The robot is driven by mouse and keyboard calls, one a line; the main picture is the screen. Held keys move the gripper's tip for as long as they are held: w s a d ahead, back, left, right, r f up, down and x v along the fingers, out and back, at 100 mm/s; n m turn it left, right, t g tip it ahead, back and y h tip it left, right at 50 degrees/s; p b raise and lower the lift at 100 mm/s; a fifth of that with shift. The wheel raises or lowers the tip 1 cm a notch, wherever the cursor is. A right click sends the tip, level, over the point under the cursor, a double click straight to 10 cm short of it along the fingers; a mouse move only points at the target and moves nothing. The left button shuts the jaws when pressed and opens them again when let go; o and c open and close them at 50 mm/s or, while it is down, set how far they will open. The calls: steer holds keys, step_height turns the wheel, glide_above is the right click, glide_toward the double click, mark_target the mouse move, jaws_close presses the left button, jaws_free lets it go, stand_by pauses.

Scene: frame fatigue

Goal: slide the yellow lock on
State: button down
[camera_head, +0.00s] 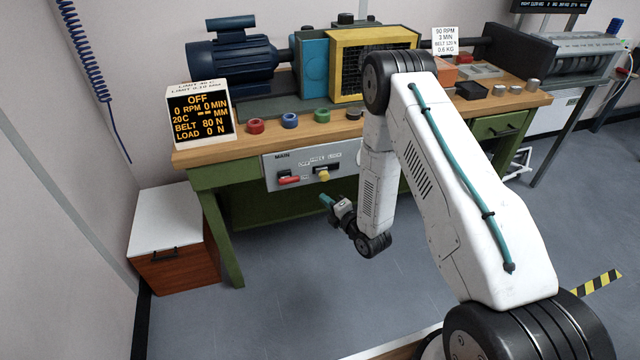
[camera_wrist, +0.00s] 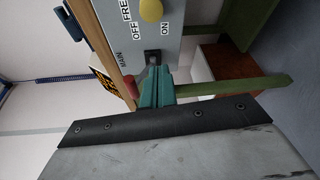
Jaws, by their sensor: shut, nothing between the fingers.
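The yellow lock (camera_head: 323,175) is a small knob on the grey switch panel (camera_head: 350,160) at the bench front. In the wrist view the yellow lock (camera_wrist: 151,10) is at the top edge, partly cut off. A red lever (camera_head: 289,179) marked MAIN sits left of it. My gripper (camera_head: 326,199) is shut and empty, below the panel in the head view. In the wrist view its teal fingers (camera_wrist: 155,80) overlap the lower part of the panel, near the black MAIN switch slot (camera_wrist: 152,57). I cannot tell whether they touch anything.
A display reading OFF (camera_head: 202,113) and several coloured knobs stand on the wooden bench top (camera_head: 205,155). A motor and yellow-framed unit (camera_head: 375,50) are behind. A white-topped cabinet (camera_head: 165,225) stands left. The floor before the bench is clear.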

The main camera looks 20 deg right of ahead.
mark_target(323, 174)
steer(key=shift+s+f, duration=0.25)
steer(key=w, duration=0.9)
steer(key=shift+w+d, duration=0.2)
steer(key=shift+d, duration=0.1)
